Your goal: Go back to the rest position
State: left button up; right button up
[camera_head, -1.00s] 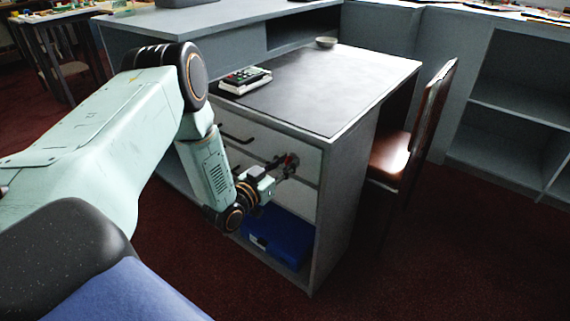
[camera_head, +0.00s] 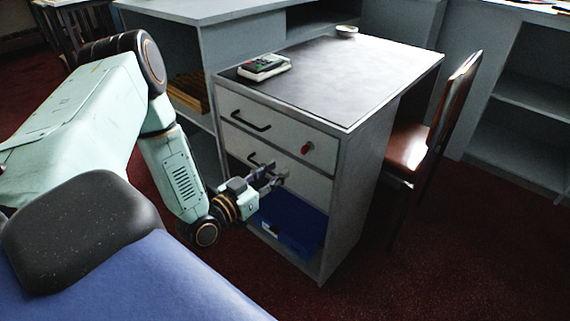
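My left arm comes in from the left, and my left gripper (camera_head: 270,175) hangs in front of the middle drawer (camera_head: 308,184) of the grey desk. Its two dark fingers show a gap between them with nothing in it, so it looks open. My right gripper is out of view.
A blue case (camera_head: 292,222) lies in the open bottom compartment. A chair (camera_head: 431,126) stands right of the desk. Dark red carpet (camera_head: 420,270) is free in front.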

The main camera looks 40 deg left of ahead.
pick_arm(q)
jog(key=shift+s, duration=0.65)
jog(key=s+d+f+n+g+p, duration=0.1)
jog(key=s+d+f+n+g, duration=0.1)
jog(key=s+d+f+g, duration=0.4)
jog(key=s+d+f+n+g, duration=0.1)
jog(key=s+d+f+g, duration=0.1)
jog(key=s+f+g, duration=0.35)
jog(key=s+d+g+p, duration=0.1)
jog(key=s+d+g, duration=0.1)
jog(key=s, duration=0.3)
jog(key=s+d+m+g+p, duration=0.1)
jog(key=s+d+g, duration=0.1)
jog(key=s, duration=0.4)
jog(key=s+d+g+y+p, duration=0.1)
jog(key=s+d+g, duration=0.1)
jog(key=s, duration=0.3)
jog(key=shift+s+d+f+m, duration=0.15)
jog(key=shift+s+d+m, duration=0.15)
jog(key=shift+m, duration=0.1)
jog(key=shift+g, duration=0.25)
